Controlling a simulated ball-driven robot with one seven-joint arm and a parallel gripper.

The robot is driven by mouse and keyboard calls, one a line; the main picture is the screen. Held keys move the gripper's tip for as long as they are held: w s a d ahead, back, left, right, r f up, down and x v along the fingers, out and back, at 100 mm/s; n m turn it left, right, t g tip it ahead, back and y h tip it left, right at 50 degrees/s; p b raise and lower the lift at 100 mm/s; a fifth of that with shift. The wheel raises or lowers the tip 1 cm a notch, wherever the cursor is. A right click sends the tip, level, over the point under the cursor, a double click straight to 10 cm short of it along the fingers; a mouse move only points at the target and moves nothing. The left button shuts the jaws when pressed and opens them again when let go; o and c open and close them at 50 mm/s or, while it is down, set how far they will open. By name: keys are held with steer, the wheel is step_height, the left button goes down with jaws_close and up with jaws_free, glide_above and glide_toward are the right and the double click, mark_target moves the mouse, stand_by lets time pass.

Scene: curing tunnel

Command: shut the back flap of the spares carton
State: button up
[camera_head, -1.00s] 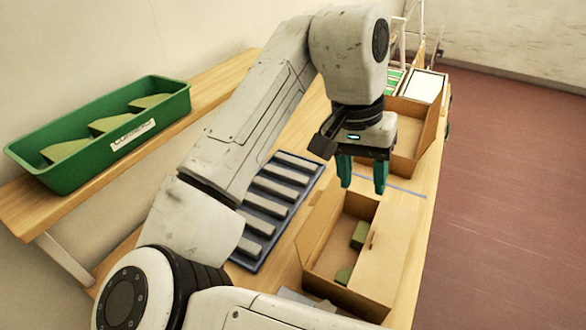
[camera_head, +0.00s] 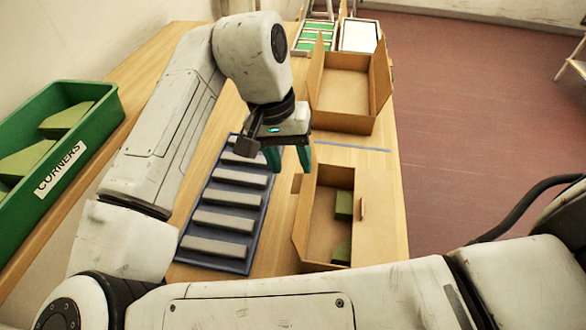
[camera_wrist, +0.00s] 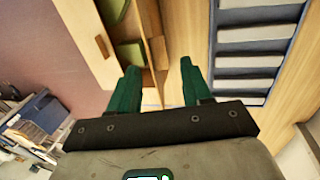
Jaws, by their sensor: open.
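A cardboard carton (camera_head: 300,238) with green pieces (camera_head: 343,205) inside stands on the bench; its label, if any, is not visible. My gripper (camera_head: 288,160) is open and empty, above and just behind that corner. In the wrist view the carton panel (camera_wrist: 85,35) is at upper left, beyond the open fingers (camera_wrist: 160,85).
A blue tray of grey bars (camera_head: 228,205) lies left of the carton. A second, empty carton (camera_head: 345,92) with raised flaps stands behind. A green bin marked CORNERS (camera_head: 95,165) sits at far left. Bare bench shows between the cartons, with a blue line (camera_head: 352,146).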

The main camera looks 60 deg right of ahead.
mark_target(298, 182)
steer(key=shift+x, duration=1.85)
steer(key=shift+s, duration=0.1)
steer(key=shift+c, duration=0.3)
jaws_close()
